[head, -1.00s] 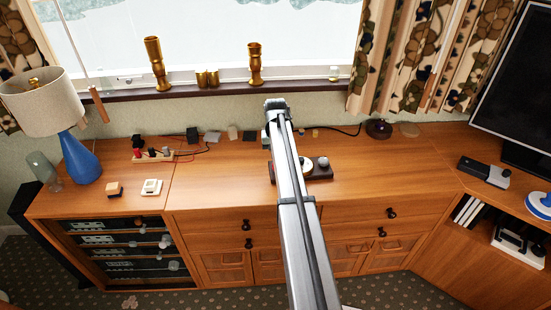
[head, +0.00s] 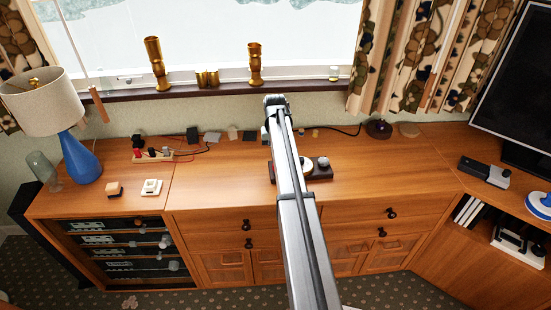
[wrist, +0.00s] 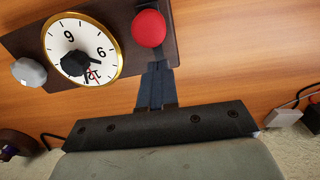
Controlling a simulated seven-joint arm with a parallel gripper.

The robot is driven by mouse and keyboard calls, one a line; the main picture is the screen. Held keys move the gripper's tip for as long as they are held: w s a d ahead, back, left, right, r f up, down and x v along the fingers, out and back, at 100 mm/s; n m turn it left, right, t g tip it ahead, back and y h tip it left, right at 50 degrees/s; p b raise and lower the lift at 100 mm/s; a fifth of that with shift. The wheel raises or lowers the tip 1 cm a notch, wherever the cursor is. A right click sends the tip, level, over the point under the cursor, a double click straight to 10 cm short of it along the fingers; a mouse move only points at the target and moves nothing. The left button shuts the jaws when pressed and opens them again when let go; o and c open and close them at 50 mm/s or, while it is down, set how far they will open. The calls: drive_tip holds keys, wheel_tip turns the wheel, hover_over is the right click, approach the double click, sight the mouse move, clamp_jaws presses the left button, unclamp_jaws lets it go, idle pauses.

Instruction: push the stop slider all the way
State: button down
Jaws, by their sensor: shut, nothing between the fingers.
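A dark wooden board (wrist: 115,15) lies on the cabinet top. It carries a white clock-like dial (wrist: 62,35) with a gold rim and a black centre knob, a round red knob (wrist: 149,28) and a faceted grey knob (wrist: 28,72). I cannot tell from the pictures which part is the stop slider. My gripper (wrist: 156,68) is shut and empty; its fingertips overlap the board's edge in the wrist view, close to the red knob, and contact cannot be made out. In the head view my arm hides the gripper and part of the board (head: 319,174).
The wooden cabinet top (head: 390,165) is clear to the right of the board. Small dark blocks and cables lie along the wall behind. A white switch box (head: 151,187) and a blue lamp (head: 82,160) stand at the left. A dark round object (head: 379,127) sits at the back right.

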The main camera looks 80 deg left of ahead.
wheel_tip(320, 180, up, 6)
idle(0.9)
drive_tip(key=shift+r, duration=0.1)
